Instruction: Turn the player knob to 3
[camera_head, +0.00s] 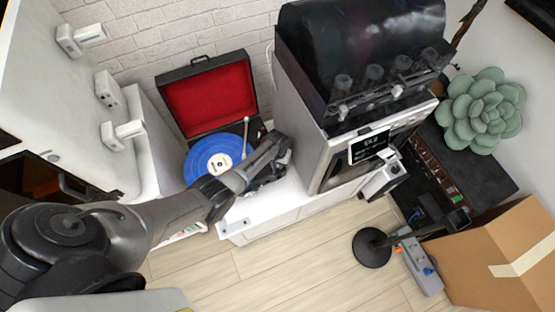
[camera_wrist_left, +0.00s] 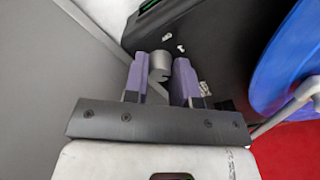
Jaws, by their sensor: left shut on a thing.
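The record player (camera_head: 208,95) stands open on a white cabinet, with a red-lined lid and a blue record (camera_head: 214,157). My left gripper (camera_head: 272,160) is at the player's right front edge in the head view, and the arm hides that part of the player. In the left wrist view, the purple-padded fingers of my left gripper (camera_wrist_left: 160,72) are closed on both sides of a small grey knob (camera_wrist_left: 159,60) on the dark player panel. Small white marks (camera_wrist_left: 180,48) show near the knob, too small to read. My right gripper is not in view.
A large machine with a dark hood (camera_head: 360,50) stands close to the right of my gripper. The tonearm (camera_head: 246,135) is beside the record. A cardboard box (camera_head: 500,262), a black round stand (camera_head: 372,247) and a succulent (camera_head: 482,110) are farther right.

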